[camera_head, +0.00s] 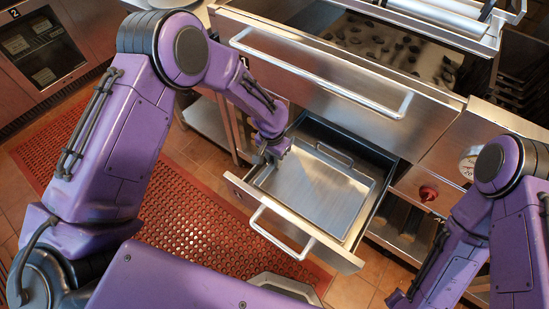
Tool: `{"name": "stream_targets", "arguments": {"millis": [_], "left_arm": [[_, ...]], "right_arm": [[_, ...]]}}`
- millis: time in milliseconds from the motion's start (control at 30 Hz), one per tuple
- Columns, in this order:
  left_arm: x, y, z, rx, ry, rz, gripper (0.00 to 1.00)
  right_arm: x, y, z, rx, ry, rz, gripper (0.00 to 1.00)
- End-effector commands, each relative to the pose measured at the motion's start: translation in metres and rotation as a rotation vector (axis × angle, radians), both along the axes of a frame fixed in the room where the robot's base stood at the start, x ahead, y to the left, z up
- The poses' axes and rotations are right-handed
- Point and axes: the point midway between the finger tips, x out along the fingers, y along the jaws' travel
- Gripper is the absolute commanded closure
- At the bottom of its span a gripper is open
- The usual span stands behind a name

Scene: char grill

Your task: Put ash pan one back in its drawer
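The ash pan (308,192) is a shallow bright metal tray with a small bar handle (334,154) at its far side. It lies within the open drawer (372,158), with a dark gap at the back and right; whether it sits flat on the drawer floor I cannot tell. The drawer's steel front has a long handle (278,236). My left gripper (266,157) points down at the pan's left edge, over the drawer's left side. Its fingers are small and partly hidden, so contact and opening are unclear. My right arm is at the lower right; its gripper is not clearly visible.
Above the drawer is a steel grill front with a long bar handle (318,72). Dark coals (375,42) lie behind it. A red knob (428,193) and a gauge (468,163) are to the right. A red perforated mat (200,221) covers the floor at left.

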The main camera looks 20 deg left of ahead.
Motion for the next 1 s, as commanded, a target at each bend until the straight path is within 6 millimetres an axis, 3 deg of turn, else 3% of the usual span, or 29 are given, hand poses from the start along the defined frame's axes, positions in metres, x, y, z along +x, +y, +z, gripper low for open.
{"name": "stream_targets", "arguments": {"millis": [167,400,500,633,1000], "left_arm": [[0.002,0.002,0.029,-0.001,-0.006,0.0,0.8],[0.003,0.006,0.09,-0.002,-0.005,0.0,0.8],[0.003,0.007,0.108,-0.001,-0.003,0.0,0.8],[0.002,0.008,0.12,0.0,-0.001,-0.001,0.8],[0.002,0.009,0.127,0.0,0.0,0.0,0.8]], "right_arm": [[0.0,0.0,-0.001,0.0,0.0,0.0,0.57],[0.0,0.0,-0.003,0.0,0.0,0.0,0.57],[0.0,0.0,-0.003,0.0,0.0,0.0,0.57],[0.0,0.0,-0.003,0.0,0.0,0.0,0.57],[0.0,0.0,0.002,0.0,0.0,0.0,0.57]]}}
